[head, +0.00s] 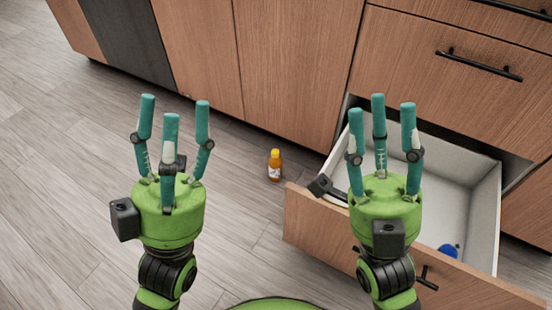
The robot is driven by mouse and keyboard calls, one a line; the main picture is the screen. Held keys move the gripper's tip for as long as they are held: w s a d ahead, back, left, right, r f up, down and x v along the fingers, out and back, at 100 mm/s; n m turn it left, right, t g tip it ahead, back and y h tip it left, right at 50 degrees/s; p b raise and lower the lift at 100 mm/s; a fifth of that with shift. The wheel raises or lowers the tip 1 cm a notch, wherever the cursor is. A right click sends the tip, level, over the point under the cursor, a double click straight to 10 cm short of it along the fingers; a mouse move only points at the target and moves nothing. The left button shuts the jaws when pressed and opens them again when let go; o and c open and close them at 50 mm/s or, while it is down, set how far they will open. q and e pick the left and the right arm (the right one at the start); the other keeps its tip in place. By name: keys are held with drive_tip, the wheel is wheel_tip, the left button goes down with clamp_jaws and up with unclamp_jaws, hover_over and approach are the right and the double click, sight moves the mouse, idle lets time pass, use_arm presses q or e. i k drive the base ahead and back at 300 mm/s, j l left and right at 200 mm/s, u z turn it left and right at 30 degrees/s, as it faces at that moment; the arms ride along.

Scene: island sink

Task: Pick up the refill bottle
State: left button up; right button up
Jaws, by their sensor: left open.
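A small orange bottle with a yellow cap and a pale label (274,166) stands upright on the floor, close to the cabinet front and left of the open drawer. My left gripper (173,110) is open and empty, to the left of the bottle in the head view. My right gripper (380,110) is to the right of the bottle, in front of the open drawer. Its fingers are spread apart, with nothing between them. Neither gripper touches the bottle.
A low drawer (484,212) is pulled out at the right, its wooden front (310,232) jutting over the floor. A blue object (448,251) lies inside it. Wooden cabinets (290,65) line the back. The grey plank floor (60,190) is clear at the left.

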sight(275, 164)
drive_tip(key=j+z, duration=0.15)
drive_tip(key=z, duration=0.3)
drive_tip(key=i+j+z, duration=0.1)
drive_tip(key=z, duration=0.35)
drive_tip(key=j+z, duration=0.3)
drive_tip(key=z, duration=0.15)
drive_tip(key=j+z, duration=0.25)
drive_tip(key=j, duration=0.65)
drive_tip(key=k+j+z, duration=0.1)
drive_tip(key=j+z, duration=0.15)
drive_tip(key=j, duration=0.65)
drive_tip(key=i+l, duration=0.15)
drive_tip(key=i, duration=0.05)
